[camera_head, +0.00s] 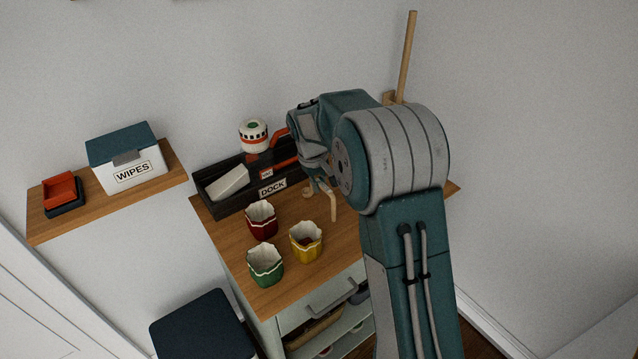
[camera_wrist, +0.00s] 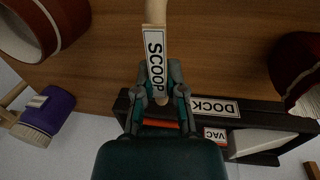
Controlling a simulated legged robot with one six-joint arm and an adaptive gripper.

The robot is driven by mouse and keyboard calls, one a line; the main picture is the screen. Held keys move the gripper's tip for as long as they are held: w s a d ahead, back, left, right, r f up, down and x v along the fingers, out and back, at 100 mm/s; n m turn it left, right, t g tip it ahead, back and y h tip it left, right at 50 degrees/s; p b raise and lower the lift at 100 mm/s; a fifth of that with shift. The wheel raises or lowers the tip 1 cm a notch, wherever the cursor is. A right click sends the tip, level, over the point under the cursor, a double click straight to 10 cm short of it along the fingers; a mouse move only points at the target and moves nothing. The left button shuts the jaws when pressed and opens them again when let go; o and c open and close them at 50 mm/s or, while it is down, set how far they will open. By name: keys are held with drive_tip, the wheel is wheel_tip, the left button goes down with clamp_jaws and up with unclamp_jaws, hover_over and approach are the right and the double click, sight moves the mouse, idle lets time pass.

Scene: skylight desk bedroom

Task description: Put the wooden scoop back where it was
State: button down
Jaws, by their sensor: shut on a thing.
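The wooden scoop (camera_wrist: 155,57), with a white SCOOP label, is between the fingers of my gripper (camera_wrist: 160,92) in the wrist view. My gripper is shut on it, and the pale handle runs up out of that picture. In the head view my arm covers most of the gripper, and a pale wooden piece, likely the scoop (camera_head: 333,205), shows below it over the wooden top. The black dock tray (camera_head: 228,203) is just left of the gripper and also lies below the fingers in the wrist view (camera_wrist: 262,121).
Red (camera_head: 261,220), yellow (camera_head: 306,242) and green (camera_head: 265,266) cups stand on the wooden cart top (camera_head: 232,247). A patterned jar (camera_head: 254,135) is behind the tray. A wall shelf (camera_head: 50,224) holds a wipes box (camera_head: 125,160). A wooden pole (camera_head: 406,60) stands behind my arm.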

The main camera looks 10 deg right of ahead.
drive_tip(key=shift+f, duration=0.1)
drive_tip(key=c, duration=0.8)
unclamp_jaws()
drive_tip(key=shift+a, duration=0.2)
drive_tip(key=shift+o, duration=0.4)
drive_tip(key=shift+a, duration=0.15)
